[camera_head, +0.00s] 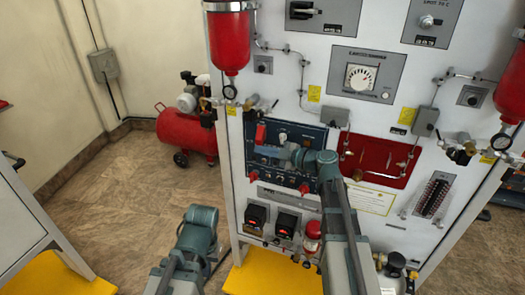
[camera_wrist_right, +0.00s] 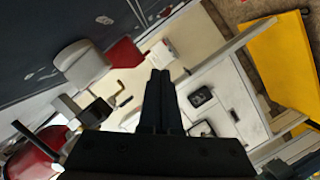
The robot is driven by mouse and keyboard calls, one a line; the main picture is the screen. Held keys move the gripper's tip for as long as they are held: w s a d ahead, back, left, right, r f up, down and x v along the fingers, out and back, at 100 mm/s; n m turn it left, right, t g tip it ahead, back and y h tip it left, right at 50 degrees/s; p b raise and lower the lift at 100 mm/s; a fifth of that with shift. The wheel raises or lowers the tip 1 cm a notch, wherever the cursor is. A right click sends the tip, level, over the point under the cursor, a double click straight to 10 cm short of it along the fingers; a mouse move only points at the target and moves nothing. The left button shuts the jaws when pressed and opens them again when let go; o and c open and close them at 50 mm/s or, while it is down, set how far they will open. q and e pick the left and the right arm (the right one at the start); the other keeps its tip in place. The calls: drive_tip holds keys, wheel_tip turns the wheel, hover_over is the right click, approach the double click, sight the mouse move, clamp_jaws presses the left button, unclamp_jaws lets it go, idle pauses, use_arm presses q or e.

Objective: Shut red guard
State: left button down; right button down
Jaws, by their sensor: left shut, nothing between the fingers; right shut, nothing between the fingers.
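The red guard (camera_head: 261,133) is a small red block at the upper left of the dark blue control panel (camera_head: 311,133). It looks raised, standing out from the panel. My right gripper (camera_head: 262,151) reaches across the panel from the right, just below the guard; it is shut and empty. I cannot tell whether it touches anything. In the right wrist view its closed fingers (camera_wrist_right: 159,88) point up the picture, and a red piece, probably the guard (camera_wrist_right: 122,52), stands left of their tips, apart from them. My left arm shows low at the left of the head view, its fingers not visible.
Red knobs (camera_head: 304,188) sit along the blue panel's lower edge. A red tank (camera_head: 229,40) with a gauge hangs above left. A red board (camera_head: 380,160) with piping is to the right. A red compressor (camera_head: 186,133) stands on the floor, which is open left of the cabinet.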

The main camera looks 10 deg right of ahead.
drive_tip(key=s+d, duration=0.4)
drive_tip(key=s, duration=0.6)
drive_tip(key=shift+s+d, duration=0.35)
drive_tip(key=shift+a, duration=0.1)
drive_tip(key=s+a+f+m+g+h, duration=0.3)
drive_tip(key=s+a+f+m+g, duration=0.35)
drive_tip(key=a+f, duration=0.65)
drive_tip(key=s+a+f+m+g+h, duration=0.1)
drive_tip(key=s+f+m+g+h, duration=0.4)
drive_tip(key=s+m+h, duration=0.3)
drive_tip(key=s+h, duration=0.2)
drive_tip(key=s, duration=0.1)
drive_tip(key=shift+f+m, duration=0.15)
drive_tip(key=shift+m, duration=0.2)
